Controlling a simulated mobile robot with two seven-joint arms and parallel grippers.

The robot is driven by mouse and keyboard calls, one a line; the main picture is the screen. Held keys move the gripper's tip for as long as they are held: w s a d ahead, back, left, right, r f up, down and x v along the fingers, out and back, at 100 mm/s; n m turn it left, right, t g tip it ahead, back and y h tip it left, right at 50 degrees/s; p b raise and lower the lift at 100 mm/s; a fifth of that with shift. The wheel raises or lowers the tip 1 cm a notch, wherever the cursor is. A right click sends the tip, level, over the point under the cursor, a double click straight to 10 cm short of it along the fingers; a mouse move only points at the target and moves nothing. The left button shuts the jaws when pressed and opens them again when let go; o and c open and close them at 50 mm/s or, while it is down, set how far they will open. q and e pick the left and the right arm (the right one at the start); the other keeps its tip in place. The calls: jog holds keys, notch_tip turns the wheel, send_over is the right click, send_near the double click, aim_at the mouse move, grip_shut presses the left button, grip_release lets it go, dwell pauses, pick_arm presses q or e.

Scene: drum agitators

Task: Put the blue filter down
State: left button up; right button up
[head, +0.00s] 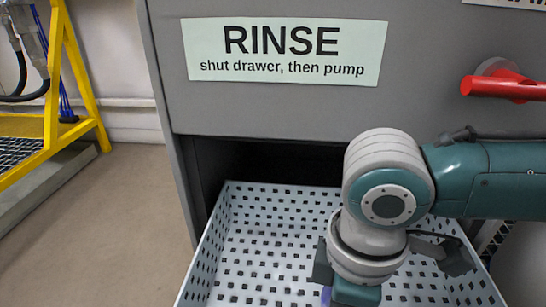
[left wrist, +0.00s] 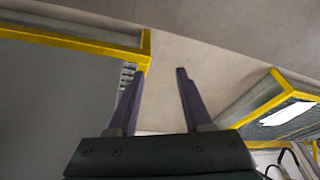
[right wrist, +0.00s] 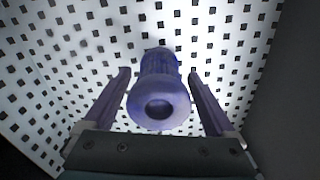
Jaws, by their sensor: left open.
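The blue filter (right wrist: 160,92), a ribbed blue-violet cylinder with a flared, hollowed end, shows in the right wrist view with that end toward the camera. My right gripper (right wrist: 159,78) is open, its fingers on either side of the filter with narrow gaps. The perforated white floor of the rinse drawer (right wrist: 60,45) lies behind the filter. Whether the filter's far end touches it is hard to tell. In the head view my right arm reaches down into the pulled-out drawer (head: 270,240) and hides most of the filter. My left gripper (left wrist: 163,73) is open and empty, away from the drawer.
A grey cabinet with a "RINSE" sign (head: 285,52) stands above the drawer. A red handle (head: 505,87) sticks out at its right. A yellow frame (head: 60,90) stands at the left. The drawer's left part is empty, and the floor (head: 120,220) beside it is clear.

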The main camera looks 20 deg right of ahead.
jog(key=shift+o, duration=0.3)
jog(key=shift+r, duration=0.15)
notch_tip(320, 180, up, 12)
jog(key=p, duration=0.7)
jog(key=shift+p, duration=0.35)
jog(key=s+a+r+m+t+y, duration=0.1)
jog(key=s+a+m+t+y, duration=0.2)
jog(key=a, duration=0.5)
jog(key=s+d+r+m+h, duration=0.1)
jog(key=s+d+m, duration=0.3)
jog(key=d, duration=0.5)
jog(key=shift+s+t+h, duration=0.3)
jog(key=shift+s+h, duration=0.6)
jog(key=shift+s, duration=0.1)
jog(key=shift+r, duration=0.15)
